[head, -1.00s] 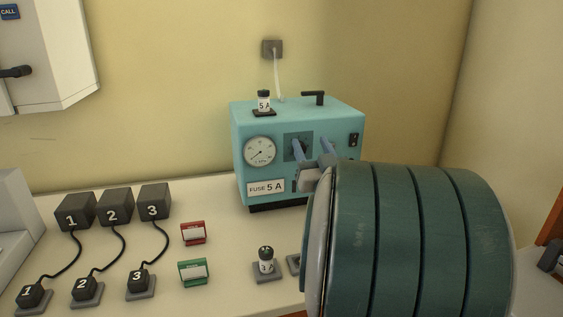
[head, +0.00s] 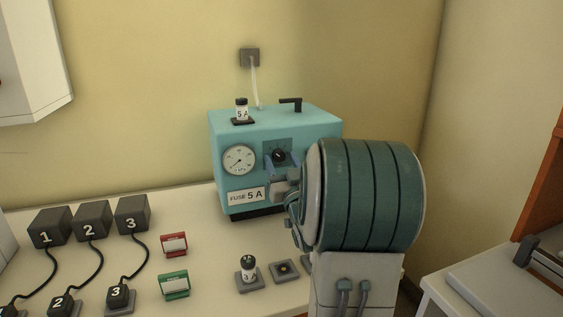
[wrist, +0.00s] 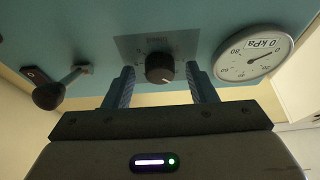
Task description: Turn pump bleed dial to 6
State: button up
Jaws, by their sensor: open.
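The black round bleed dial (head: 279,156) sits on a dark square panel on the front of the teal pump box (head: 228,180). In the wrist view the dial (wrist: 159,67) shows a short white pointer mark toward its lower right; the scale figures are too small to read. My gripper (wrist: 161,85) is open, with one blue finger on each side of the dial in that view. Gaps show between dial and fingers. In the head view my gripper (head: 283,168) is at the panel, partly hidden by my wrist.
A round pressure gauge (head: 239,160) is left of the dial, above a "FUSE 5 A" label (head: 247,196). A 5 A fuse (head: 242,109) stands on top; another (head: 248,268) stands on the bench.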

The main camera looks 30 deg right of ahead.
jog(key=c, duration=1)
jog(key=shift+o, duration=0.2)
